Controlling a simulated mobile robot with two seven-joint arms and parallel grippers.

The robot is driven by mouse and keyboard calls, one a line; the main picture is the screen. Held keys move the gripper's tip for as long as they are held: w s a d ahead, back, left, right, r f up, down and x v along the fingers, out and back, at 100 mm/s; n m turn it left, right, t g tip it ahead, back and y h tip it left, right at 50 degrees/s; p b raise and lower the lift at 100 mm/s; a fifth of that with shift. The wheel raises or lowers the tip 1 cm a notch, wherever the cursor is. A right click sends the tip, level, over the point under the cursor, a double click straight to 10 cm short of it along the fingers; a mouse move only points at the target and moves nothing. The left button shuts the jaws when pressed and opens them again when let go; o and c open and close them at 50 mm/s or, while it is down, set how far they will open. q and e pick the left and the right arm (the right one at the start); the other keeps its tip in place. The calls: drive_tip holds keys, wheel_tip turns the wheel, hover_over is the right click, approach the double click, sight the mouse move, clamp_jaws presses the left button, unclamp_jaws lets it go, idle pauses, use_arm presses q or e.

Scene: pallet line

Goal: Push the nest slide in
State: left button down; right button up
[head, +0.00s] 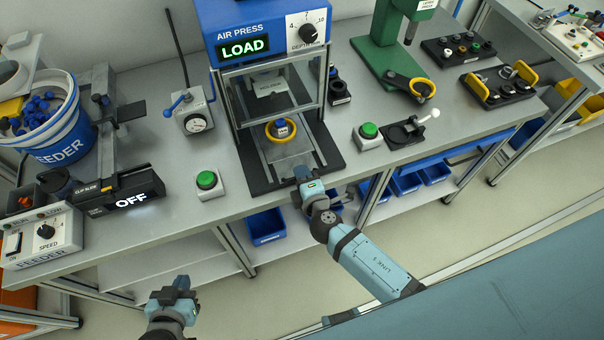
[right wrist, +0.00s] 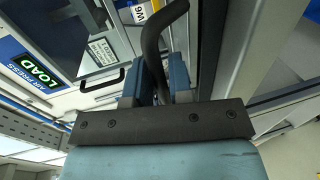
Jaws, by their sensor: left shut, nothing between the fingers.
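The nest slide (head: 290,150) lies drawn out toward the front in the air press (head: 265,30). On it sits a yellow ring nest (head: 281,129) with a small part in its middle. My right gripper (head: 303,178) is at the slide's front end, by the bench edge. In the right wrist view a dark curved handle (right wrist: 153,45) runs between the two blue fingers (right wrist: 157,88), which look closed on it. My left gripper (head: 175,288) is shut and empty, low in front of the bench, apart from everything.
The press display reads LOAD. Green buttons stand on the left (head: 206,180) and right (head: 369,131) of the press. A green hand press (head: 390,60) stands at right.

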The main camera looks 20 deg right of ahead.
sight(283, 132)
clamp_jaws()
drive_tip(key=r+x, duration=0.1)
drive_tip(key=x, duration=0.3)
drive_tip(key=b+x, duration=0.1)
drive_tip(key=x, duration=0.4)
drive_tip(key=r+b+x, duration=0.1)
drive_tip(key=x, duration=0.4)
drive_tip(key=shift+w+r, duration=0.25)
drive_tip(key=shift+r, duration=0.1)
drive_tip(key=shift+w, duration=0.25)
drive_tip(key=shift+r, duration=0.2)
drive_tip(key=shift+o, duration=1.8)
unclamp_jaws()
drive_tip(key=shift+w+f, duration=0.15)
drive_tip(key=shift+s, duration=0.6)
drive_tip(key=b+v, duration=0.1)
drive_tip(key=v, duration=1.1)
drive_tip(key=shift+s+r, duration=0.2)
drive_tip(key=shift+s, duration=0.15)
